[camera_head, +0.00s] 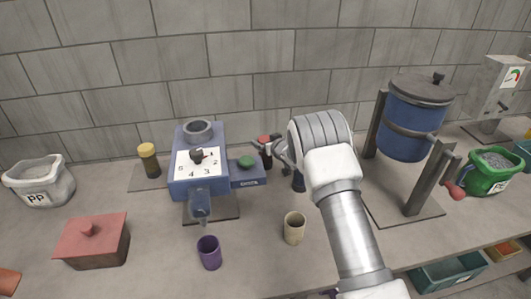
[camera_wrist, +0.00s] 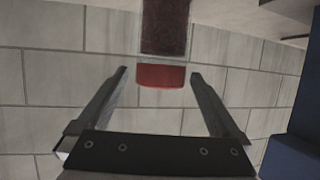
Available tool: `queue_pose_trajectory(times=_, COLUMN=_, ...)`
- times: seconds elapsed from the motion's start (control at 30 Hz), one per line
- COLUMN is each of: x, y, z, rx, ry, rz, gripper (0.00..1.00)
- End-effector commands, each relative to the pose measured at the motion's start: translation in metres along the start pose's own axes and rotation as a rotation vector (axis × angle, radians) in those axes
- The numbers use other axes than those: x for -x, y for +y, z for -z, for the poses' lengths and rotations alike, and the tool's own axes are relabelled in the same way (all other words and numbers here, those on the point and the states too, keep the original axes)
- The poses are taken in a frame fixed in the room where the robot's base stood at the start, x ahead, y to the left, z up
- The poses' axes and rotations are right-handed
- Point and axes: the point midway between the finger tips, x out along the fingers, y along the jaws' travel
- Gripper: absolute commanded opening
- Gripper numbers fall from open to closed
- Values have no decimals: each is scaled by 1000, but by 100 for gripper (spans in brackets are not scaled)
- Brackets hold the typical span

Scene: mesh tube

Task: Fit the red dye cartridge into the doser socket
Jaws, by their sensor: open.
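The red dye cartridge (camera_head: 265,140) stands right of the blue doser, its red cap up and its lower part dark. In the wrist view the cartridge (camera_wrist: 164,28) shows upside down, its cap level with the fingertips. My gripper (camera_head: 269,147) is open at the cartridge; in the wrist view its two fingers (camera_wrist: 158,73) have a gap on each side of the cap. I cannot tell whether the cartridge is fully between them. The blue doser (camera_head: 180,180) has a numbered dial, and a grey round socket (camera_head: 198,129) on top.
A yellow-capped cartridge (camera_head: 148,158) stands left of the doser. A green button (camera_head: 246,161) sits on the doser's right side. A purple cup (camera_head: 209,252) and a beige cup (camera_head: 294,228) stand in front. A blue drum (camera_head: 416,125) on a stand is right of my arm.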

Motion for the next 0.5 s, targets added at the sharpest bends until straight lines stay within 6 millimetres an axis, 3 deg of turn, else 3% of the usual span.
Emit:
queue_pose_trajectory(times=0.4, x=-11, y=0, z=0, rx=0, ry=0, rz=0, gripper=100)
queue_pose_trajectory(times=0.5, x=-11, y=0, z=0, rx=0, ry=0, rz=0, gripper=86)
